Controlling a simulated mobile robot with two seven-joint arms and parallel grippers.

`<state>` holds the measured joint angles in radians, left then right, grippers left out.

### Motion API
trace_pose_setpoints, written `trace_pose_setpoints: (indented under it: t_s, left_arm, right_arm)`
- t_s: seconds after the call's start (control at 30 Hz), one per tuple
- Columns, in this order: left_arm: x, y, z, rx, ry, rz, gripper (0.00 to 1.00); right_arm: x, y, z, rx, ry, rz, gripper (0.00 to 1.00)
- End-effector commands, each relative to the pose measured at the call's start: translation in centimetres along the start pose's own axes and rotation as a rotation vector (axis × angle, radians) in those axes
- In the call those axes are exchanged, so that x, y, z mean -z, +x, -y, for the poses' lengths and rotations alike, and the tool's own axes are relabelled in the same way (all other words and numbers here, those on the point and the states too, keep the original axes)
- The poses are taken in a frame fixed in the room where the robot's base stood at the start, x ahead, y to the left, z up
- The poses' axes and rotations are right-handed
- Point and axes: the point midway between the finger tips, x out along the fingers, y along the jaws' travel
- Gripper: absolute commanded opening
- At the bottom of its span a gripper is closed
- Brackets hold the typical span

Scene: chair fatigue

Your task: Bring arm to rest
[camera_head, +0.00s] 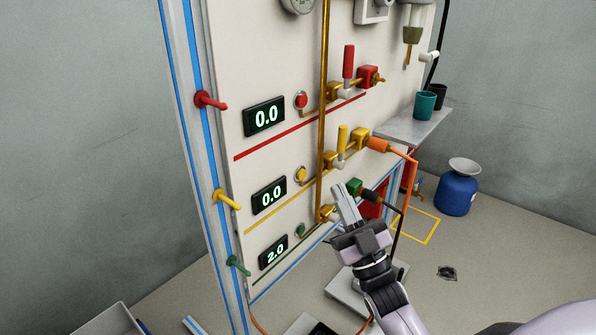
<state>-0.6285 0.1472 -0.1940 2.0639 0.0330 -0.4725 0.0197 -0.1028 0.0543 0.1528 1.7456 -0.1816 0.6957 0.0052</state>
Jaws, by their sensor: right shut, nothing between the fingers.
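My right gripper (346,205) is shut and empty. It points up in front of the lower part of a white panel (290,60), near the green valve (354,187) of the bottom row. Its fingers hide part of that row, and I cannot tell whether they touch anything. My right arm (391,300) comes in from the lower right. My left gripper is not in view.
The panel has red (348,65), yellow (341,140) and green valve rows, with displays reading 0.0, 0.0 and 2.0. Coloured pegs (212,101) stick out at its left edge. A shelf with cups (424,104) and a blue container (457,192) stand right. The floor at right is mostly clear.

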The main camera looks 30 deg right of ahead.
Motion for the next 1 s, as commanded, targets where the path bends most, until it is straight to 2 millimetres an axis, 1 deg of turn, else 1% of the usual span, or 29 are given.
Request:
trace_pose_setpoints:
  t_s: [0.27, 0.37, 0.47, 0.57, 0.6, 0.67, 0.7, 0.73, 0.77, 0.8, 0.87, 0.9, 0.97, 1.0]
  left_arm:
    - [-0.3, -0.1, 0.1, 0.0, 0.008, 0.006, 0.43]
    - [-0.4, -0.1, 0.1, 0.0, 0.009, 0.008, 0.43]
    - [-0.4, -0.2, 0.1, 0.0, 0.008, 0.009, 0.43]
    - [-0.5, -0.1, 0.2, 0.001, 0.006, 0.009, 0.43]
    - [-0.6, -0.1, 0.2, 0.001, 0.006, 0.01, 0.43]
    - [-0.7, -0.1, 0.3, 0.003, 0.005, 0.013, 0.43]
    - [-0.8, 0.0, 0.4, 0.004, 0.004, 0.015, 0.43]
    - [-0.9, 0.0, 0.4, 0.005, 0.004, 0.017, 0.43]
    - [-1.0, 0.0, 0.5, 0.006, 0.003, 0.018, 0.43]
    - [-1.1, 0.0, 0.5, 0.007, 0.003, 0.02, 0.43]
    - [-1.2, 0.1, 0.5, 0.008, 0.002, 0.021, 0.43]
    - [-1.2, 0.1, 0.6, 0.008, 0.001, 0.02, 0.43]
    - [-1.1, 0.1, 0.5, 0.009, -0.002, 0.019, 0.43]
    - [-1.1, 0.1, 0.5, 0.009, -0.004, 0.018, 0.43]
  right_arm:
    - [-0.3, -0.2, 0.2, 0.005, 0.006, 0.021, 0.0]
    - [-1.4, -1.4, 1.1, 0.024, 0.03, 0.107, 0.0]
    - [-3.3, -3.8, 2.8, 0.059, 0.075, 0.269, 0.0]
    - [-5.2, -7.5, 5.2, 0.109, 0.131, 0.475, 0.0]
    - [-5.9, -9.2, 6.1, 0.131, 0.152, 0.561, 0.0]
    - [-6.7, -12.0, 7.6, 0.165, 0.185, 0.689, 0.0]
    - [-7.0, -13.9, 8.6, 0.189, 0.206, 0.773, 0.0]
    - [-7.1, -15.4, 9.4, 0.208, 0.222, 0.835, 0.0]
    - [-7.2, -16.9, 10.1, 0.226, 0.236, 0.897, 0.0]
    - [-7.2, -18.9, 11.0, 0.252, 0.255, 0.977, 0.0]
    - [-6.9, -22.0, 12.3, 0.29, 0.283, 1.094, 0.0]
    - [-6.5, -24.0, 13.1, 0.316, 0.299, 1.169, 0.0]
    - [-5.7, -27.0, 14.3, 0.357, 0.325, 1.282, 0.0]
    - [-5.0, -29.1, 15.0, 0.386, 0.34, 1.355, 0.0]
